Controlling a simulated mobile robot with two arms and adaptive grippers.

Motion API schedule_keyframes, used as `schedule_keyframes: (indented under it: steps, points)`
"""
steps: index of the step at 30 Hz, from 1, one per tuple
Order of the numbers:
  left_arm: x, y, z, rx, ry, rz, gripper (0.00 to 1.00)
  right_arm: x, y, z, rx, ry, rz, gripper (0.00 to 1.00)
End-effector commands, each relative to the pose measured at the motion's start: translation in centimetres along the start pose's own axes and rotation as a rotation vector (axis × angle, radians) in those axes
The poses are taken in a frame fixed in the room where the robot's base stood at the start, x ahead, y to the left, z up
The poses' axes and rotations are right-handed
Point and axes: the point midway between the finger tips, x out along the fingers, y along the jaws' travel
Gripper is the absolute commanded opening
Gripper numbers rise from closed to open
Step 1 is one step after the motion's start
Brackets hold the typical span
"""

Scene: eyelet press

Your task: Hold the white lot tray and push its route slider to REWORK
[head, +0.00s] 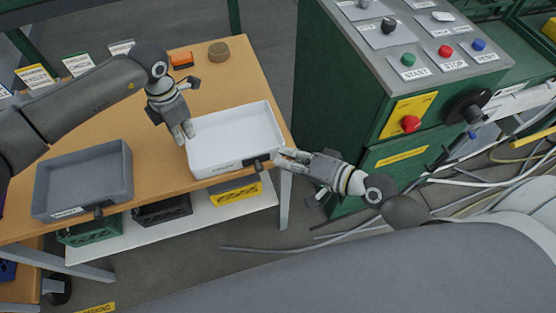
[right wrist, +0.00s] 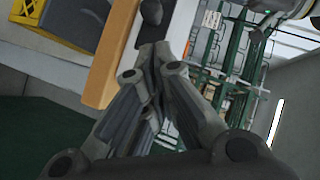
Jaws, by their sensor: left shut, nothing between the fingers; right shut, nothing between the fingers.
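The white lot tray (head: 235,132) lies on the wooden table near its front right corner. A dark slider (head: 256,162) sits on the tray's front face, toward the right end; a small label is left of it. In the right wrist view the dark slider knob (right wrist: 151,13) shows just beyond the fingertips. My left gripper (head: 187,133) is shut, with its fingertips at the tray's left wall; I cannot tell if they touch. My right gripper (head: 279,157) is shut and empty, its fingertips close to the right side of the slider. The slider's route markings are too small to read.
A grey tray (head: 85,178) stands on the table at the left. An orange-black object (head: 182,61) and a round brown object (head: 219,51) lie at the back. The green press console (head: 345,90) with buttons stands right of the table. Crates, one yellow (head: 237,194), sit on the lower shelf.

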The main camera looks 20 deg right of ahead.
Motion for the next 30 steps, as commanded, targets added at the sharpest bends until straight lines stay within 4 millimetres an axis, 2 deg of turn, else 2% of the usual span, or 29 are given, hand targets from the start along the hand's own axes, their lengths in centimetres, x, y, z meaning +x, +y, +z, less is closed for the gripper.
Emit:
schedule_keyframes:
  steps: [1,7,23,30]
  points:
    - [0.7,-0.2,-0.3,0.0,0.009,-0.005,0.0,0.5,0.0,0.4,0.003,0.001,-0.003,0.0]
    - [0.7,-0.2,-0.3,0.0,0.009,-0.006,0.0,1.5,0.0,1.5,0.001,0.002,-0.002,0.0]
    - [0.7,-0.2,-0.3,0.0,0.009,-0.006,0.0,2.0,-0.2,2.1,0.002,0.001,-0.003,0.0]
    - [0.7,-0.2,-0.3,0.0,0.009,-0.006,0.0,4.3,-2.0,4.7,0.005,0.001,-0.005,0.0]
